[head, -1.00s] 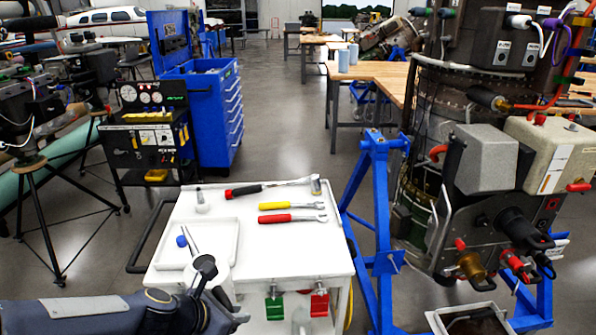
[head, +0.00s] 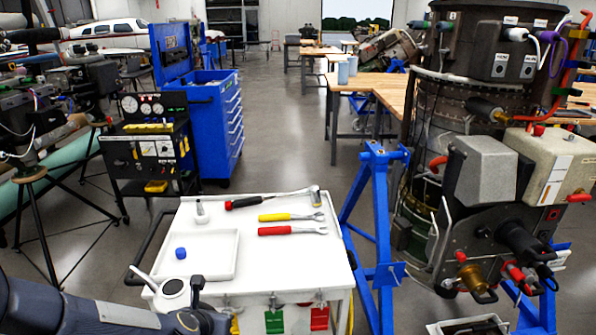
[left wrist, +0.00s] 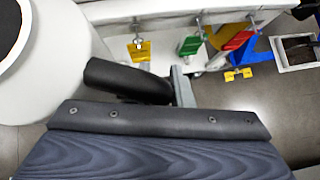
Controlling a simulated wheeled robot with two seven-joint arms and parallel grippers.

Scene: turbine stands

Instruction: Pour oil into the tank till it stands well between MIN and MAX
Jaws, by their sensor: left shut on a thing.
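A white oil can (head: 173,287) with a thin spout stands out at the front left of the white cart; in the left wrist view its pale body (left wrist: 70,55) fills the left edge. My left gripper (head: 190,317) is shut on the can, apparently at its dark handle; the arm partly hides the grip. A blue cap (head: 181,253) lies in the shallow tray on the cart. The cream tank (head: 551,165), with a red cap on top and a white label strip, is on the engine at the right. Its oil level cannot be made out. My right gripper is not in view.
The cart (head: 290,265) carries a hammer-like tool (head: 270,200), a yellow wrench (head: 290,217) and a red wrench (head: 292,231). A blue stand (head: 375,225) and the engine occupy the right. A grey box (head: 487,168) sits beside the tank. Open floor lies beyond the cart.

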